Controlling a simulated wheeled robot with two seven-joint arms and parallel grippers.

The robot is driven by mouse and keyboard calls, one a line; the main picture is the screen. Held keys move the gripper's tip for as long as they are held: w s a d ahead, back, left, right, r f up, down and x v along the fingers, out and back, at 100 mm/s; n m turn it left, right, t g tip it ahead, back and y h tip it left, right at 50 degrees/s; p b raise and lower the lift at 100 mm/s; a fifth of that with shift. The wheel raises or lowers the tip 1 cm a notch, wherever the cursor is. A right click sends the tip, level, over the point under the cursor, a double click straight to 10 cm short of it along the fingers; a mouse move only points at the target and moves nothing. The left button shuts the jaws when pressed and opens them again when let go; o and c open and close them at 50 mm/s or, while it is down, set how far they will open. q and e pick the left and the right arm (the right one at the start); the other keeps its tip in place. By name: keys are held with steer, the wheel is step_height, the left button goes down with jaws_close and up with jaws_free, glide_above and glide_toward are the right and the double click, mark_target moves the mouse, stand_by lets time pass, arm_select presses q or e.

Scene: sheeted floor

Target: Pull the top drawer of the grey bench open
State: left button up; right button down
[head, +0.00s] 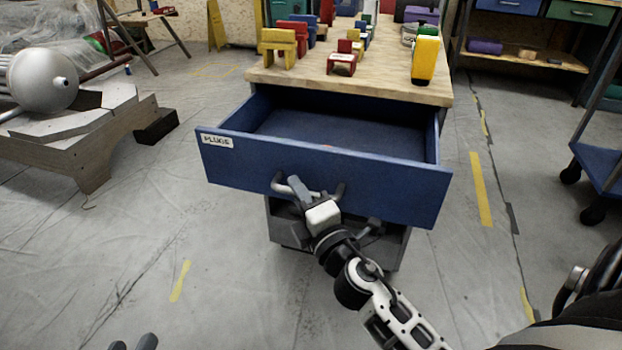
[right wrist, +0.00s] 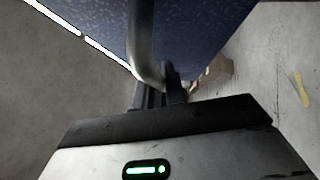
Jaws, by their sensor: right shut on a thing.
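The bench has a wooden top (head: 375,88) and a grey lower body (head: 290,232). Its blue top drawer (head: 400,190) stands well out from under the top, and its inside shows empty. A white label is on the left of its front. My right gripper (head: 302,192) is shut on the drawer's grey bar handle (head: 337,192), left of the middle of the front. In the right wrist view the handle (right wrist: 142,45) runs down between the fingers, against the blue front (right wrist: 200,30). My left gripper (head: 133,342) shows only its fingertips, apart and empty, at the bottom left.
Yellow, red and blue blocks (head: 278,47) and a yellow piece (head: 424,60) stand on the bench top. A wooden frame (head: 95,140) is at left, a blue cart (head: 600,165) at right. The sheeted floor around the bench is mostly clear.

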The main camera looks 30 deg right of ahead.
steer(key=shift+s+a, duration=0.85)
steer(key=shift+a, duration=0.15)
steer(key=c, duration=1.5)
jaws_free()
steer(key=shift+o, duration=0.2)
